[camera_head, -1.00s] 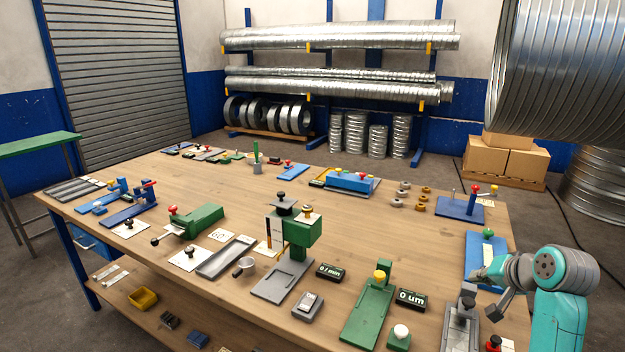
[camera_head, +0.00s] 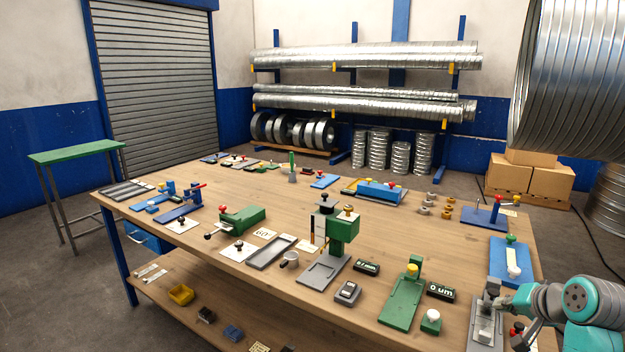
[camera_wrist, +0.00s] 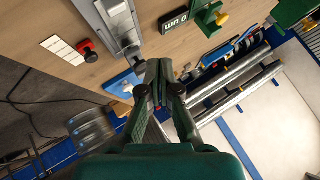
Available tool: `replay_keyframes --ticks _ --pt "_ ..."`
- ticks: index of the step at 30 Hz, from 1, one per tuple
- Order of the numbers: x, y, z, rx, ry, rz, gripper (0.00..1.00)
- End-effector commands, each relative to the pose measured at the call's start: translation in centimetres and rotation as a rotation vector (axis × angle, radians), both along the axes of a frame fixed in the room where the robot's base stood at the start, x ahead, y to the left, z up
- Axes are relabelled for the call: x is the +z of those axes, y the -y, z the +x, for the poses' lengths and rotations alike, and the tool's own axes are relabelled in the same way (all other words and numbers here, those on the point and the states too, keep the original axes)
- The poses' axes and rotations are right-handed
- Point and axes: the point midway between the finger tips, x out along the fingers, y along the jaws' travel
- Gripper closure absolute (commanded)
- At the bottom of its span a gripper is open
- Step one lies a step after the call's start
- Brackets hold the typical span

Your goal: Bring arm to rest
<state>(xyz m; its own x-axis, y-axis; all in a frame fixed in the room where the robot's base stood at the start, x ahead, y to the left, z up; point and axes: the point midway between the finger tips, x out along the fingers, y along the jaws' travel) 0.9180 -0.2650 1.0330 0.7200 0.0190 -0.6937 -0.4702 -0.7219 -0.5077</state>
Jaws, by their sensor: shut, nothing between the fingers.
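My arm (camera_head: 588,300) shows at the lower right of the head view, beside the table's right end. My gripper is shut and empty in the wrist view (camera_wrist: 160,85), with its fingertips together. In the head view the end of my arm is near a grey fixture (camera_head: 486,318) at the table's right front. The wrist view also shows this grey fixture (camera_wrist: 118,20) and a red knob (camera_wrist: 86,46) on the table. I cannot tell from these views how far the fingertips are from the table.
The wooden table (camera_head: 205,262) carries several small fixtures, including a green one (camera_head: 402,297) and a blue one (camera_head: 511,262). A dark "0 um" display (camera_head: 440,291) lies near my arm. A large metal duct (camera_head: 570,80) and cardboard boxes (camera_head: 530,180) stand behind.

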Motion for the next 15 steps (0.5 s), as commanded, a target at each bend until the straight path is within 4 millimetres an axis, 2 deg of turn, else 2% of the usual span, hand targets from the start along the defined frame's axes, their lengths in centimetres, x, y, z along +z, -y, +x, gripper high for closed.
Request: replay_keyframes --ticks 8,15 --pt "-2.7 -1.4 -0.3 0.005 0.013 -0.006 1.0" --pt "-6.1 -3.2 -1.0 0.008 0.034 -0.019 1.0"
